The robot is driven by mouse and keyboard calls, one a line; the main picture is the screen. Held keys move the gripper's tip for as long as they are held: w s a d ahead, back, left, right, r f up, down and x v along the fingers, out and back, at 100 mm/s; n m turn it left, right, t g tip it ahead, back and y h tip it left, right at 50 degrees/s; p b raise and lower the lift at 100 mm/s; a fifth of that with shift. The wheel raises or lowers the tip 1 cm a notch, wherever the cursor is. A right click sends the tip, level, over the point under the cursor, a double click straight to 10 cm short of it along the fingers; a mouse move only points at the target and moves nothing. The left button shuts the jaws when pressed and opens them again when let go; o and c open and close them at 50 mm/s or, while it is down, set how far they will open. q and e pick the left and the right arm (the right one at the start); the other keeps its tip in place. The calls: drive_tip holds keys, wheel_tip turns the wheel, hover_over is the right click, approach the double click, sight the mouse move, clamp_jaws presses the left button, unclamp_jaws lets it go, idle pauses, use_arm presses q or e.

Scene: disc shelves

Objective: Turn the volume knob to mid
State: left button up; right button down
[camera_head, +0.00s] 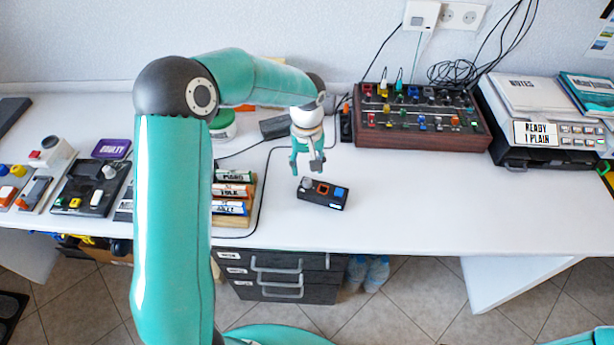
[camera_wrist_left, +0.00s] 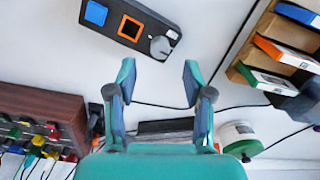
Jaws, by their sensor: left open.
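A small black control box (camera_head: 333,203) lies on the white desk, with a blue square and an orange-framed square on top. It also shows in the left wrist view (camera_wrist_left: 106,8). A grey round knob (camera_wrist_left: 162,47) sits at one end of it; no volume label is readable. In the head view the knob (camera_head: 305,183) is at the box's left end. My left gripper (camera_head: 305,168) is open and points down just behind and above the knob end. In the left wrist view the open fingertips (camera_wrist_left: 158,68) are empty, with the knob just beyond them.
A wood-sided mixer (camera_head: 420,137) with many coloured knobs stands behind right. A wooden rack of labelled cartridges (camera_head: 233,221) stands left of the box. A printer-like unit (camera_head: 545,150) is at far right. A cable runs between rack and box. The desk right of the box is clear.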

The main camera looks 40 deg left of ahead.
sight(307, 180)
use_arm(q)
drive_tip(key=shift+f, duration=2.7)
clamp_jaws()
